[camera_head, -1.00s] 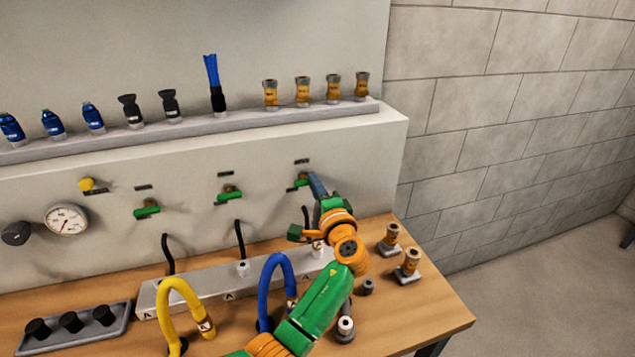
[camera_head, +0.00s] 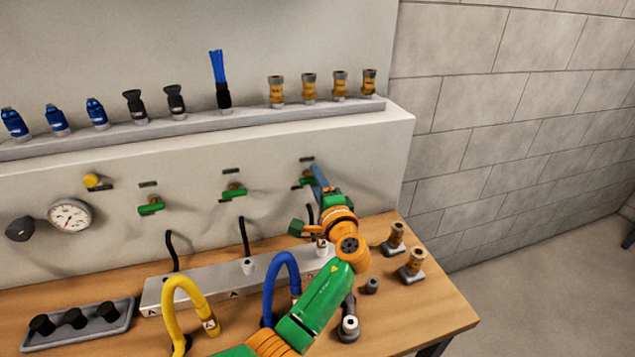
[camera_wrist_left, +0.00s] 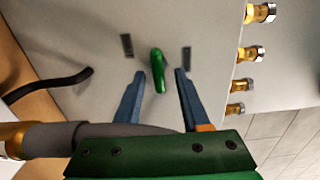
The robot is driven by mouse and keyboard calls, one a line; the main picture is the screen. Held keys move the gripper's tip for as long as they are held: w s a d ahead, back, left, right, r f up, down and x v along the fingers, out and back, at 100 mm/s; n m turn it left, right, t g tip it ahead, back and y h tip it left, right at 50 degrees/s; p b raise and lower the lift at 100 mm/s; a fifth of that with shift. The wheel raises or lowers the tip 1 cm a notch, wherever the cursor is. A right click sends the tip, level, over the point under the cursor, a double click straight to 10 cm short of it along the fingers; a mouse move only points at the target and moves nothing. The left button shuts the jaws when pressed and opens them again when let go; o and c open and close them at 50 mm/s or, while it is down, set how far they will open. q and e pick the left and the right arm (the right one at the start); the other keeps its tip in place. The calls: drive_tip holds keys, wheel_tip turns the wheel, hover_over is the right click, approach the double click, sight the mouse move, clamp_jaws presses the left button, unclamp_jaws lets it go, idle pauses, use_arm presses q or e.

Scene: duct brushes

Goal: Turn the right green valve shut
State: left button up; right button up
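The right green valve (camera_head: 307,182) is on the grey wall panel, last of a row of three green valves. Its handle looks roughly level in the head view, partly hidden by my gripper. My left gripper (camera_head: 318,176) is at this valve, its blue-grey fingers reaching to the panel. In the left wrist view, the green handle (camera_wrist_left: 158,72) lies between the two spread fingers of my left gripper (camera_wrist_left: 159,76), with a visible gap on each side. The gripper is open and holds nothing. My right gripper is in neither view.
The middle green valve (camera_head: 234,191) and left green valve (camera_head: 150,205) sit left along the panel, beyond them a gauge (camera_head: 69,215). A shelf (camera_head: 240,116) with fittings runs above. Below, a grey block (camera_head: 215,278), hoses and brass fittings (camera_head: 397,238) stand on the bench.

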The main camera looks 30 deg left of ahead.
use_arm(q)
drive_tip(key=b+v, duration=0.1)
drive_tip(key=v, duration=0.6)
drive_tip(key=shift+s+b, duration=0.1)
drive_tip(key=shift+b, duration=0.2)
